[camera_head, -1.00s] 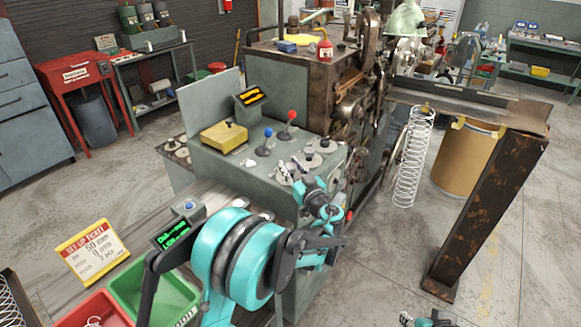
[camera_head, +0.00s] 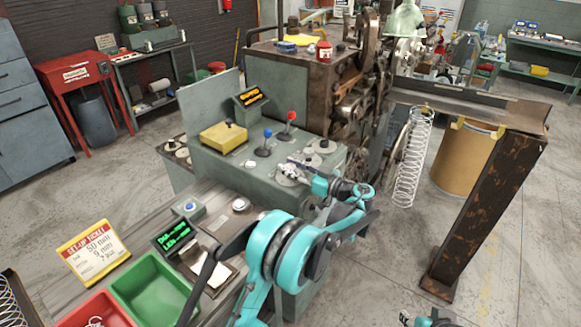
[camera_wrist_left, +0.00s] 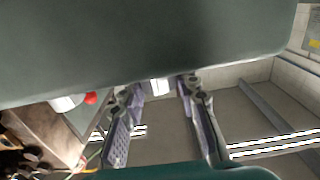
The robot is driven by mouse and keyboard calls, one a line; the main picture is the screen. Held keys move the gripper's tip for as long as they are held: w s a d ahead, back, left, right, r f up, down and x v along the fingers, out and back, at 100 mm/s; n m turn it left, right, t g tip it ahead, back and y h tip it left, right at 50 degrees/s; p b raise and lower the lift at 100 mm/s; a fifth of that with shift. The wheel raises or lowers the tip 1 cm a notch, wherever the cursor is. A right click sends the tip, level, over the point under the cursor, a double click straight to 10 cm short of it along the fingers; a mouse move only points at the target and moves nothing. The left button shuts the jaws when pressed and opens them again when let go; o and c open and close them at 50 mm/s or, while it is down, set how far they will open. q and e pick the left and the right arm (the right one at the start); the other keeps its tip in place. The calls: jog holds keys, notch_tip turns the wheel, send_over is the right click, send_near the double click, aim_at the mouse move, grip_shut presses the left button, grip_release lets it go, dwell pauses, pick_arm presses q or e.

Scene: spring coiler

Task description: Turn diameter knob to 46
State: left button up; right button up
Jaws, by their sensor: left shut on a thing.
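The grey-green control panel (camera_head: 235,165) of the coiler carries several round knob dials along its right side. My left gripper (camera_head: 291,172) is at the nearest dial (camera_head: 284,180), its fingers shut on a knob that they largely hide. In the left wrist view, a small pale piece (camera_wrist_left: 160,86) shows between the fingers (camera_wrist_left: 160,105), against the dark green panel. Which label this knob bears cannot be read. An orange-lit display (camera_head: 250,97) stands on the panel, too small to read. My right gripper (camera_head: 432,319) shows only partly at the bottom edge.
A red-knobbed lever (camera_head: 291,116) and a blue-knobbed lever (camera_head: 267,133) stand close behind the gripper. A yellow box (camera_head: 223,136) is left of them. A set-up ticket (camera_head: 94,252), a green-lit display (camera_head: 174,236), a green bin (camera_head: 152,293) and a red bin (camera_head: 97,310) are front left.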

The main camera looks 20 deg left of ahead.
pick_arm(q)
jog(key=o, duration=1.2)
jog(key=v, duration=1.2)
jog(key=shift+a+r, duration=0.1)
jog(key=shift+a, duration=0.05)
